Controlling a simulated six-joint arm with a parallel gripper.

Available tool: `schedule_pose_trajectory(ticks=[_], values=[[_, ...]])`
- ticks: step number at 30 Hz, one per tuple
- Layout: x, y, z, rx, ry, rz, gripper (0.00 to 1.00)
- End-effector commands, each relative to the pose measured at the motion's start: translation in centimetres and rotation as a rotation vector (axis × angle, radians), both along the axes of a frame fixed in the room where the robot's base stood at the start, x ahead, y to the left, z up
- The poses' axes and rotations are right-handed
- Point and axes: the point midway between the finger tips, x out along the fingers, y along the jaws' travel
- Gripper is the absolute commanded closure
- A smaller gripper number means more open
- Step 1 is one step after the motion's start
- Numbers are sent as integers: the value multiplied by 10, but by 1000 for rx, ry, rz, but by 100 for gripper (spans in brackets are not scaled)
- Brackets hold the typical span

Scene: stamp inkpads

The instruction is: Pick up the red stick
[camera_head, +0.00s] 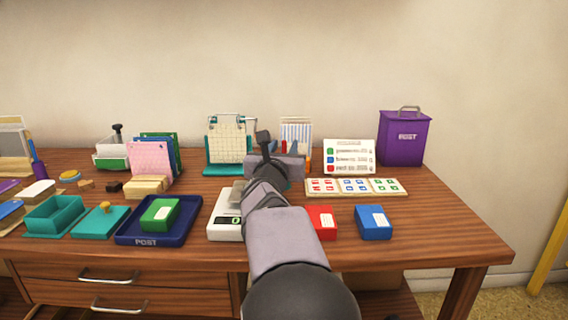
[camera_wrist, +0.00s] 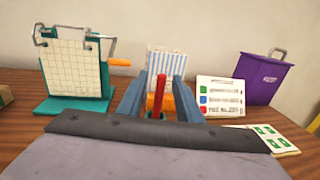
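Gaps show between the stick and both fingers. In the head view a small part of the red stick (camera_head: 284,146) shows just beyond my gripper (camera_head: 277,152), which reaches toward the back of the table.
A striped card (camera_wrist: 167,62) stands behind the stick, with orange beside it. A teal calendar stand (camera_head: 229,168) is to the left. A sign with coloured marks (camera_head: 349,157) and a purple post box (camera_head: 403,140) are to the right.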

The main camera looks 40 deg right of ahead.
Motion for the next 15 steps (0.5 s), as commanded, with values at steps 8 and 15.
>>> schedule_pose_trajectory(ticks=[8,15], values=[[0,0,0,0,0,0,100],[0,0,0,1,-1,0,100]])
